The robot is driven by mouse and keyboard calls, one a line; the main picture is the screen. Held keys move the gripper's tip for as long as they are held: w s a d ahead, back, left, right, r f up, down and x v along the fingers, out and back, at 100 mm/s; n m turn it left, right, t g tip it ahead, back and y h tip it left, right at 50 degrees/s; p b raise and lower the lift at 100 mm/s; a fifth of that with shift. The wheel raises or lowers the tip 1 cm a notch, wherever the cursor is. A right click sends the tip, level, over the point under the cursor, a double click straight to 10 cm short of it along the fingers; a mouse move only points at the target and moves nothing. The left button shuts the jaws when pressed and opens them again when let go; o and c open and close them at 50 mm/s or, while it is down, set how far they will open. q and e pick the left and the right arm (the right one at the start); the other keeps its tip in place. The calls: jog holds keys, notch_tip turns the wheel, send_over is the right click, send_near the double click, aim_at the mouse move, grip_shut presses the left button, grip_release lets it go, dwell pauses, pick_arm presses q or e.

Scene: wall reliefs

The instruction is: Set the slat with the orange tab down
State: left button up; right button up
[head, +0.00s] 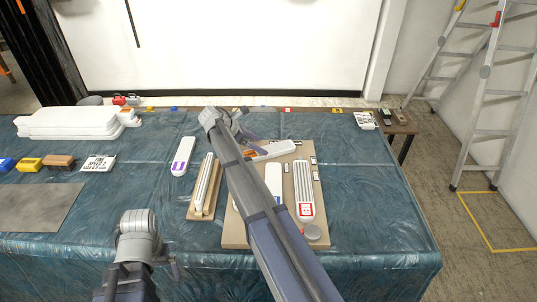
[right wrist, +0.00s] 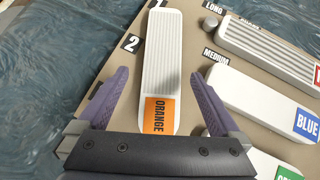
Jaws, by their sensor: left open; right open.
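The slat with the orange tab (right wrist: 162,70) is white and ribbed. In the right wrist view it lies on the tan board, its orange tab facing my right gripper (right wrist: 160,95). That gripper is open, with one purple finger on each side of the slat and a gap to both. In the head view the slat (head: 275,149) lies across the top of the board, partly hidden by my right arm; the right gripper (head: 244,140) is at its left end. My left gripper (head: 172,267) is low at the left, away from the slats, open and mostly hidden by its own arm.
The tan board (head: 234,238) also bears a red-tab slat (head: 304,190), a blue-tab slat (head: 273,178) and a green-tab slat (right wrist: 275,165). A purple-tab slat (head: 183,157) and a slat on a wooden holder (head: 204,185) are left of it.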

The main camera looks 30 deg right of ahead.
aim_at(268, 150)
jog(key=b+x, duration=0.2)
jog(key=x, duration=0.2)
jog(key=shift+s+d+f+b, duration=0.1)
jog(key=shift+s+f+b, duration=0.15)
jog(key=shift+b, duration=0.15)
jog(key=shift+r, duration=0.15)
jog(key=shift+c, duration=0.5)
jog(key=c, duration=1.4)
